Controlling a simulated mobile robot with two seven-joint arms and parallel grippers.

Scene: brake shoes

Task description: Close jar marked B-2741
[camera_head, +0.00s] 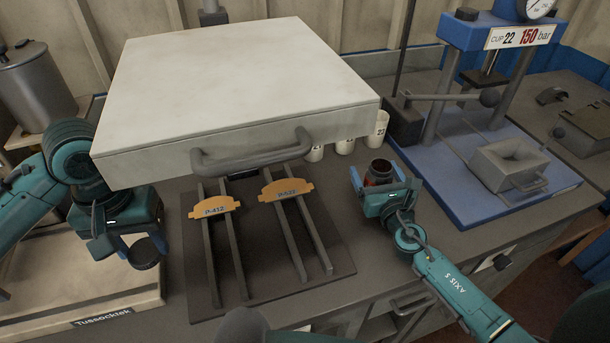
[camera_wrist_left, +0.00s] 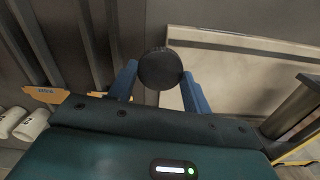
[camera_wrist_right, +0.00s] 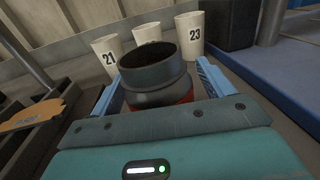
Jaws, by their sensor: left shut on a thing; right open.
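An open jar (camera_head: 380,170) with a dark grey neck and a reddish body stands on the bench at the right; it also shows in the right wrist view (camera_wrist_right: 156,76). Its mouth is uncovered and no marking on it is readable. My right gripper (camera_head: 384,184) is open, with its fingers on either side of the jar. My left gripper (camera_head: 128,240) is shut on a dark round lid (camera_wrist_left: 160,68), held between its fingertips. In the head view the lid (camera_head: 146,250) is at the left, above the pale board and far from the jar.
Numbered white cups (camera_head: 377,128) stand behind the jar. A blue press (camera_head: 470,190) is to its right. A large grey box with a handle (camera_head: 240,85) and rails with orange brake shoes (camera_head: 286,189) lie between my grippers. A pale board (camera_head: 80,285) is at front left.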

